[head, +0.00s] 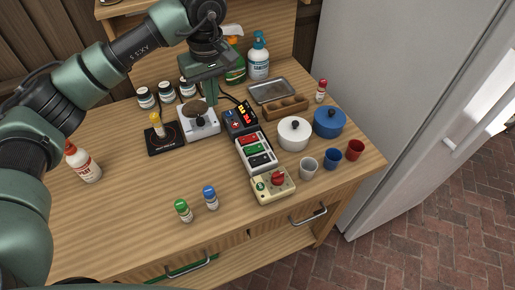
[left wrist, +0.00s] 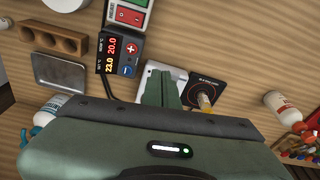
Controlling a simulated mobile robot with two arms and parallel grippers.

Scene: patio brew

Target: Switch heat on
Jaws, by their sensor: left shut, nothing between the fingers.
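A black temperature controller (head: 240,121) with a lit red and yellow display sits at the table's middle. The left wrist view shows this controller (left wrist: 121,53) reading 20.0 in red and 23.0 in yellow, with a red plus button and a blue button. In front of it is a white switch panel (head: 243,150) with red, green and black switches. Nearest the front edge is a cream box (head: 260,190) with a red knob (head: 278,178). My left gripper (head: 212,101) is shut and empty, pointing down above the white device (head: 209,129), left of the controller. My right gripper is out of view.
A black scale-like plate (head: 157,145) holds a yellow-capped vial. A white pot (head: 294,133), a blue pot (head: 329,122) and several cups stand on the right. A green-capped bottle (head: 183,210) and a blue-capped bottle (head: 210,197) stand in front. The left front tabletop is mostly clear.

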